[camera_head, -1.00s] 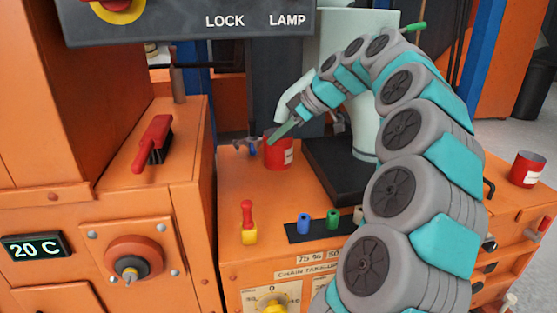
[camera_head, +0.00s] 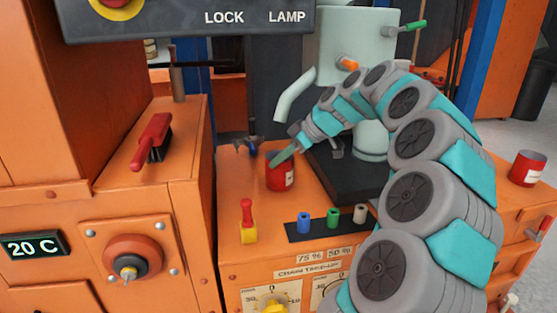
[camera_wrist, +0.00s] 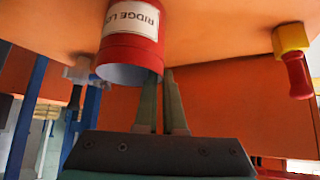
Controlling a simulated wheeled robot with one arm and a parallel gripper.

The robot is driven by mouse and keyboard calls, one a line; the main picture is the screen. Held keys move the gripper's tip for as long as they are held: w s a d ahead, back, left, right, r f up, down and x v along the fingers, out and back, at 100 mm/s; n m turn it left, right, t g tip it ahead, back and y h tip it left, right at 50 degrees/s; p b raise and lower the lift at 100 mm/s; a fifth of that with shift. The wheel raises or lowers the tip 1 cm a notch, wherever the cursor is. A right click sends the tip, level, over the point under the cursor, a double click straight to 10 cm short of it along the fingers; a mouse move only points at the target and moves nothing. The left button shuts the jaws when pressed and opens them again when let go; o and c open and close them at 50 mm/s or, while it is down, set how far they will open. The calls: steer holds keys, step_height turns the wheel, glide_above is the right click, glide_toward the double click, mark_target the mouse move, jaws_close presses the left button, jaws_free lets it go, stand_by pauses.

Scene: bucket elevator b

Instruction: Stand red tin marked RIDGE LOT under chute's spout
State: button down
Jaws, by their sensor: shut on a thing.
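The red tin with a white label (camera_head: 281,175) is upright over the orange bench top, near its left edge. In the wrist view the tin (camera_wrist: 128,52) appears inverted, and its label reads "RIDGE LO", the rest cut off. My gripper (camera_head: 281,156) is shut on the tin's rim; the wrist view shows the fingers (camera_wrist: 160,92) at its wall. I cannot tell whether the tin's base touches the bench. The pale green chute's spout (camera_head: 294,97) slants down to the left, its mouth above and behind the tin, with nothing directly under it that I can make out.
A second red tin (camera_head: 528,168) stands at the right. A black base plate (camera_head: 345,178) lies right of the held tin. A red-and-yellow switch (camera_head: 248,222) and coloured pegs (camera_head: 333,220) are in front. A blue-handled valve (camera_head: 248,145) is behind left.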

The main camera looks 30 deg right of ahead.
steer(key=c, duration=1)
jaws_free()
steer(key=shift+r, duration=0.1)
steer(key=shift+r, duration=0.15)
steer(key=v, duration=1.1)
steer(key=shift+s+d+r+p, duration=0.25)
steer(key=shift+p, duration=0.2)
